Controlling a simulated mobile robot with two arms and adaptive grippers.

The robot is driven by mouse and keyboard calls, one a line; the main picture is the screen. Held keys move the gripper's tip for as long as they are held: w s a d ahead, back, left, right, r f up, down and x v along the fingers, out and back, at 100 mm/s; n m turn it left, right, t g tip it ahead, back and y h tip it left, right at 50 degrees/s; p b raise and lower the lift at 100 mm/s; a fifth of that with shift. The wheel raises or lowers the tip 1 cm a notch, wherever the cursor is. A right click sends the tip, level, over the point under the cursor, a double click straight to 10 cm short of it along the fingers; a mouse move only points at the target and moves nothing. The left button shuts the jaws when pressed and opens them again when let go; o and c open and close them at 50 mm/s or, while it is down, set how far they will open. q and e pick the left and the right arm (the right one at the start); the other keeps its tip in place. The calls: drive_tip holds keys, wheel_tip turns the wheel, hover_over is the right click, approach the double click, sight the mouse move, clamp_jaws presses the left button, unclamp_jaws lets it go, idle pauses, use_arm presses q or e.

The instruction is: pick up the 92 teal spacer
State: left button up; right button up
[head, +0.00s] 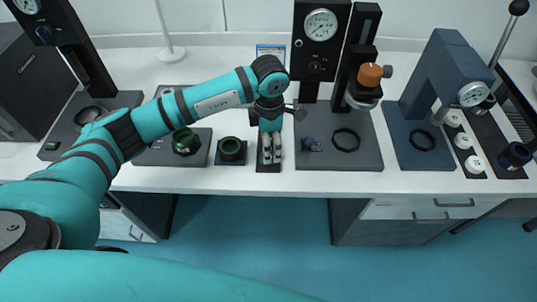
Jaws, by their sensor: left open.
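My left gripper (270,159) points down over a narrow dark mat (268,168) near the front of the white table. Its fingers are apart, and I see nothing held between them. A dark green ring (231,146) sits on a small dark square mat just left of the gripper, apart from it. Another green ring-shaped part (185,140) is on a dark base further left. No number is readable, so I cannot tell which part is the 92 teal spacer. The gripper hides part of the mat below it. My right gripper is not in view.
A gauge stand (311,60) rises behind, right of the gripper, with a dark base (365,157) carrying a black ring (345,140). A blue-grey press (437,75) stands further right beside several white discs (463,141). The white table's front strip (300,182) is clear.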

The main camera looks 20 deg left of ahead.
use_arm(q)
drive_tip(key=shift+f+p, duration=0.5)
drive_tip(key=shift+f, duration=0.15)
wheel_tip(320, 180, down, 4)
drive_tip(key=shift+a+r+p, duration=0.1)
drive_tip(key=shift+r+p, duration=0.1)
drive_tip(key=shift+p, duration=0.5)
drive_tip(key=shift+f, duration=0.25)
drive_tip(key=c, duration=1.1)
drive_tip(key=shift+c, duration=0.2)
